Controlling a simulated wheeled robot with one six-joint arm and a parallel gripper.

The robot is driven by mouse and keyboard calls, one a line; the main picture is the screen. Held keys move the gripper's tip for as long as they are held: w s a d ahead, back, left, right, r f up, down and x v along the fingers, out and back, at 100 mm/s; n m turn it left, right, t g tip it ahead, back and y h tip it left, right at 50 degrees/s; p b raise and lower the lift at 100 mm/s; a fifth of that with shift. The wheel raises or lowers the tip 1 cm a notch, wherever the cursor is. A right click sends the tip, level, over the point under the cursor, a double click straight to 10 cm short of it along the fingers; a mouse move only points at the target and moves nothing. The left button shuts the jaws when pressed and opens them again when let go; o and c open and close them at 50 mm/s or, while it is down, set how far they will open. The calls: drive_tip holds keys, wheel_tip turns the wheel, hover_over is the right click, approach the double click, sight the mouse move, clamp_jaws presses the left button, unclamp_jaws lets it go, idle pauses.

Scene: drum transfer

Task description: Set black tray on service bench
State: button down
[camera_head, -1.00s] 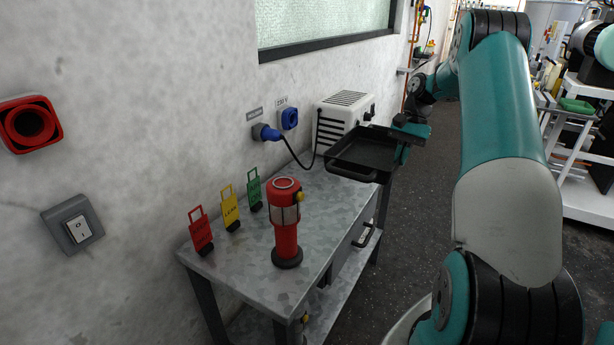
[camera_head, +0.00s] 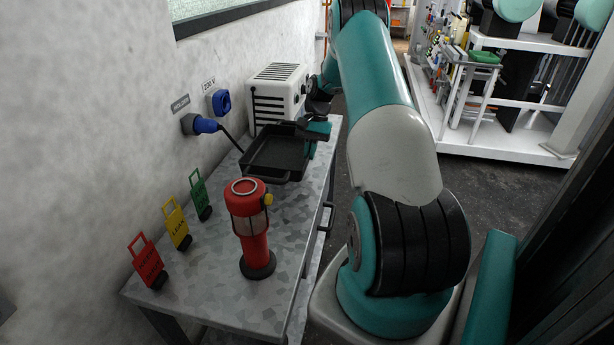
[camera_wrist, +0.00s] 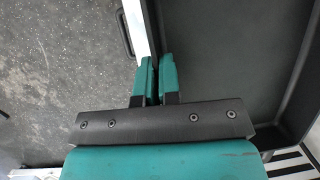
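The black tray (camera_head: 272,158) is a shallow square pan near the far end of the grey metal service bench (camera_head: 205,292), in front of a white slatted unit. It looks level and empty. I cannot tell whether its underside touches the bench top. In the wrist view the tray (camera_wrist: 220,50) fills the right side. The two teal fingertips (camera_wrist: 158,66) are close together across its near-side wall. The bench edge shows as a bright strip just left of the fingers.
A red lantern (camera_head: 252,232) stands on the bench in front of the tray. Red (camera_head: 147,262), yellow (camera_head: 177,224) and green (camera_head: 200,195) tags stand along the wall. The white slatted unit (camera_head: 278,92) is behind the tray. A blue plug (camera_head: 202,124) with a cable hangs nearby.

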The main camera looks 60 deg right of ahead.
sight(308, 189)
wheel_tip(308, 189, down, 9)
drive_tip(key=shift+r+p, duration=0.1)
drive_tip(key=shift+p, duration=0.45)
drive_tip(key=shift+f, duration=0.2)
drive_tip(key=c, duration=1.3)
unclamp_jaws()
drive_tip(key=shift+r, duration=0.15)
